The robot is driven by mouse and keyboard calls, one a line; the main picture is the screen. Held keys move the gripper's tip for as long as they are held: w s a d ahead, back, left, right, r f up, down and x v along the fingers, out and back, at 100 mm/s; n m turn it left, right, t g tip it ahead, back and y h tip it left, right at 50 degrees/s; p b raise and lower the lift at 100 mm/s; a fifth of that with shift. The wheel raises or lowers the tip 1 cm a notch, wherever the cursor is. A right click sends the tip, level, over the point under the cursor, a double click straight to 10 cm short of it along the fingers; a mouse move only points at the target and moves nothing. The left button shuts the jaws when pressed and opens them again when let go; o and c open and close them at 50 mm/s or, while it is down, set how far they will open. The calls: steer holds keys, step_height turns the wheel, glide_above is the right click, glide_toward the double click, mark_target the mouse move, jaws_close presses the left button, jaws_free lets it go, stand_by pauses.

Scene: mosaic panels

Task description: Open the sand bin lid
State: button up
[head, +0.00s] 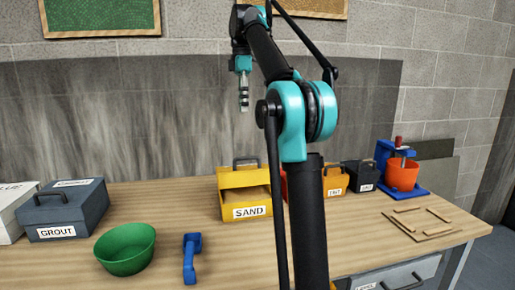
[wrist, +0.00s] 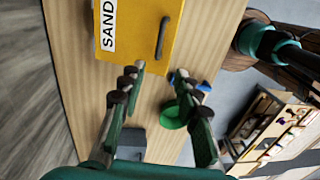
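The yellow sand bin (head: 228,205) stands at the middle of the workbench with a SAND label on its front. Its lid (head: 243,179) is raised at the back, and tan contents show below it. The dark lid handle (head: 245,162) sticks up past the lid's top edge. In the wrist view the yellow lid (wrist: 138,40) shows its labelled outer face and handle (wrist: 162,38); the bin's inside is hidden there. My gripper (head: 243,103) hangs above the bin, apart from it. In the wrist view my gripper (wrist: 155,75) has its fingers spread with nothing between them.
A green bowl (head: 125,250), a blue tool (head: 190,258) and the grout bin (head: 65,215) are to the left. My arm hides part of the bench right of the sand bin.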

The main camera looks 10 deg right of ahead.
steer(key=f, duration=0.5)
steer(key=s+f, duration=0.1)
steer(key=f, duration=1)
steer(key=shift+s+d+f, duration=0.1)
steer(key=shift+s+f, duration=0.25)
steer(key=shift+f, duration=0.05)
jaws_close()
